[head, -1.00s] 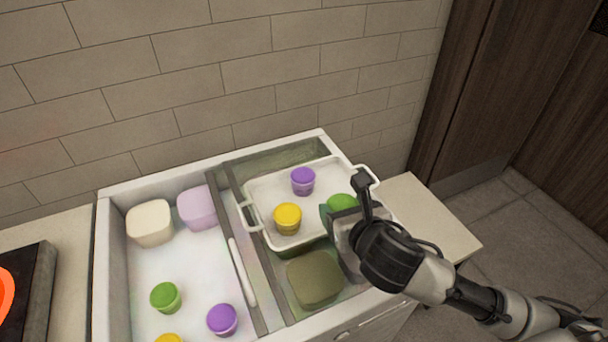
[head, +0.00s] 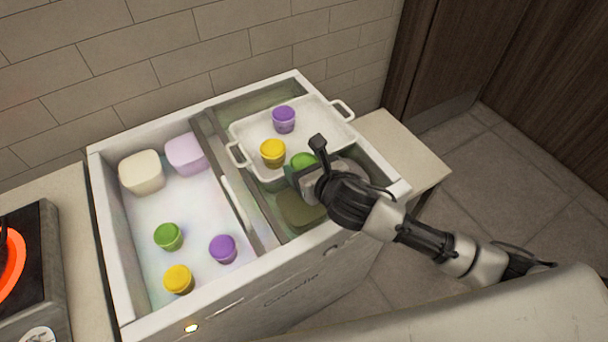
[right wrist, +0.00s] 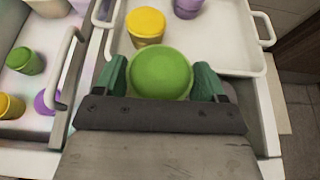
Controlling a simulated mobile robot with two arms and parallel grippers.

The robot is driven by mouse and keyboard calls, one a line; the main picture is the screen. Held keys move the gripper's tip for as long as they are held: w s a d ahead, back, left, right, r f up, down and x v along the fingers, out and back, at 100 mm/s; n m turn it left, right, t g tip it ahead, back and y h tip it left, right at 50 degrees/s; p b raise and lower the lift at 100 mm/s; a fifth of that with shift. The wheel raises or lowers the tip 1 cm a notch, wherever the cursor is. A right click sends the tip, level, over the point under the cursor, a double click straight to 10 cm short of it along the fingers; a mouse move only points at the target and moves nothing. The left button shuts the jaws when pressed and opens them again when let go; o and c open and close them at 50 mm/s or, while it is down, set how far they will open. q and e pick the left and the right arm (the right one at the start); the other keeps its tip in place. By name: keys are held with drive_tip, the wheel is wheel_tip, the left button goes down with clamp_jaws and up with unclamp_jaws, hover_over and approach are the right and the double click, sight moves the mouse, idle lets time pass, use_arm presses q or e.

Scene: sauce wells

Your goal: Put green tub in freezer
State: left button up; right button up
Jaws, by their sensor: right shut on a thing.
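A green tub (head: 303,161) is between the fingers of my right gripper (head: 298,172), over the front of the white tray in the right well. The right wrist view shows the green tub's lid (right wrist: 160,72) close up, with a green finger on each side. My right gripper (right wrist: 160,78) is shut on it. Whether the tub still touches the tray is hidden. A chest freezer (head: 280,295) stands open with a left and a right well. Another green tub (head: 168,237) sits in the left well. My left gripper is not in view.
The white tray (head: 333,131) holds a purple tub (head: 284,119) and a yellow tub (head: 273,152). The left well holds a yellow tub (head: 179,279), a purple tub (head: 222,248), a cream box (head: 141,173) and a lilac box (head: 186,154). A divider with a white handle (head: 238,208) separates the wells.

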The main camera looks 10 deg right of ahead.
drive_tip(key=shift+w+a+f, duration=0.2)
drive_tip(key=shift+a, duration=0.05)
drive_tip(key=shift+f, duration=2.05)
drive_tip(key=shift+f, duration=0.2)
drive_tip(key=o, duration=0.9)
drive_tip(key=shift+o, duration=0.2)
